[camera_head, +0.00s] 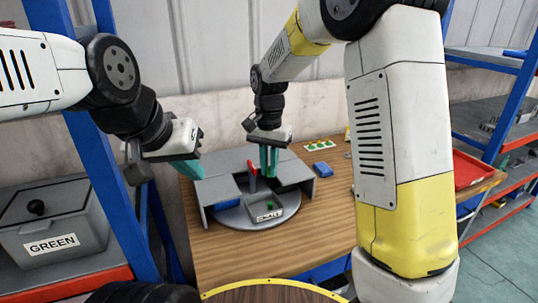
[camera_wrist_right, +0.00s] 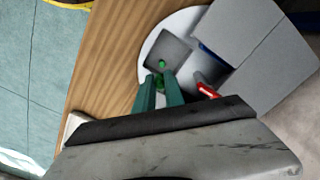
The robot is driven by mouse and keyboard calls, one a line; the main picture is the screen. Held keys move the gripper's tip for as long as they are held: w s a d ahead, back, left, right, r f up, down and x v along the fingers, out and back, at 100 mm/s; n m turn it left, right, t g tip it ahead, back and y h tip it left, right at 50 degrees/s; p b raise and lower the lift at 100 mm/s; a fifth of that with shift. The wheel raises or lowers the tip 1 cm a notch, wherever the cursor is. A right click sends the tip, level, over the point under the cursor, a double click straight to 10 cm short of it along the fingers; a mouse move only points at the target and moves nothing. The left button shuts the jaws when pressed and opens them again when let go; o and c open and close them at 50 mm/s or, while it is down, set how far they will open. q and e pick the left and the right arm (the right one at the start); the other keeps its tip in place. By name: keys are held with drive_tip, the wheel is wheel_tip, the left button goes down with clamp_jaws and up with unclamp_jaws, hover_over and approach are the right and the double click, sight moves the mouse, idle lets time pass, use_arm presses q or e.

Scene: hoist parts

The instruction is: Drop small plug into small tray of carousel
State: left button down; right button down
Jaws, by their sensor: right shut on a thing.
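The round grey carousel (camera_head: 240,217) stands on the wooden table under a grey cover. Its small tray (camera_head: 282,212), labelled SMALL, faces the front and also shows in the right wrist view (camera_wrist_right: 183,48). One green plug (camera_wrist_right: 162,64) lies in that tray. My right gripper (camera_head: 269,172) points down just behind and above the tray. In the right wrist view its teal fingers (camera_wrist_right: 160,88) are shut on a small green plug (camera_wrist_right: 158,80), partly hidden between them. My left gripper (camera_head: 187,172) hangs left of the carousel; its finger gap is unclear.
A red handle (camera_head: 252,169) rises from the carousel, close to my right gripper. The grey cover (camera_head: 222,163) surrounds the rear. A blue box (camera_head: 321,169) and a pale board with several plugs (camera_head: 318,145) lie to the right. The table front is clear.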

drive_tip(key=shift+f, duration=1.45)
drive_tip(key=c, duration=1.3)
unclamp_jaws()
drive_tip(key=shift+c, duration=0.2)
drive_tip(key=shift+r, duration=0.1)
wheel_tip(320, 180, up, 7)
drive_tip(key=shift+r, duration=0.3)
